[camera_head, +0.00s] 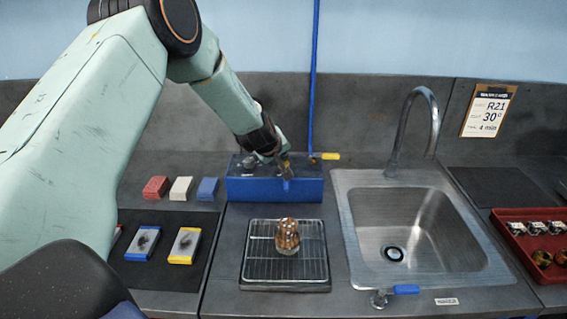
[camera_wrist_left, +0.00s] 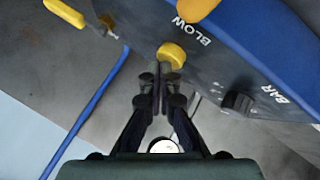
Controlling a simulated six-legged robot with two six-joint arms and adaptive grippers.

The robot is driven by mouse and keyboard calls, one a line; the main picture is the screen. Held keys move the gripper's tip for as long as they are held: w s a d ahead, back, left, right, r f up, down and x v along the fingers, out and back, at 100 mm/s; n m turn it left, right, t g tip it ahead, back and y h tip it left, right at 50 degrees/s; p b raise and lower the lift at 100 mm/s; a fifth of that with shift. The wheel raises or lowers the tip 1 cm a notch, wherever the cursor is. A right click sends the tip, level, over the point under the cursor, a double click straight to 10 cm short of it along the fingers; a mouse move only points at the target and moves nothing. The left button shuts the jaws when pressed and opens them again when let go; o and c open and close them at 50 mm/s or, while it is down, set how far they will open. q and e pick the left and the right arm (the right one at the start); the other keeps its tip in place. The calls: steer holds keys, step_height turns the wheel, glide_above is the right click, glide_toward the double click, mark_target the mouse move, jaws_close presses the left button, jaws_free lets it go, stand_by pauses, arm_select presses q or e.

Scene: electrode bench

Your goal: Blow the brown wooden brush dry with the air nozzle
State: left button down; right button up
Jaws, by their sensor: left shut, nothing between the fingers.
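A brown, roundish object that looks like the wooden brush (camera_head: 287,236) sits on the wire rack (camera_head: 262,275), in front of the blue box (camera_head: 250,190). A yellow-orange part (camera_wrist_left: 196,8) sticks out above, perhaps the air nozzle. My right gripper is not in view.
A blue hose (camera_head: 314,80) runs down the back wall to a yellow lever (camera_head: 330,156). A steel sink (camera_head: 440,225) with a tap (camera_head: 404,120) lies right. Coloured blocks (camera_head: 181,188) and a dark mat (camera_head: 150,272) lie left; a red tray (camera_head: 507,240) stands far right.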

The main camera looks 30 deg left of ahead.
arm_select(q)
steer(key=shift+f+b, duration=0.3)
steer(key=shift+f, duration=0.1)
steer(key=shift+r, duration=0.1)
stand_by(0.4)
steer(key=shift+r+p, duration=1.05)
steer(key=shift+p, duration=0.05)
steer(key=shift+w+r+p, duration=0.15)
steer(key=shift+r+p, duration=0.6)
steer(key=shift+p, duration=0.05)
step_height(320, 180, up, 4)
steer(key=p, duration=0.3)
steer(key=shift+f, duration=0.25)
steer(key=shift+f, duration=0.1)
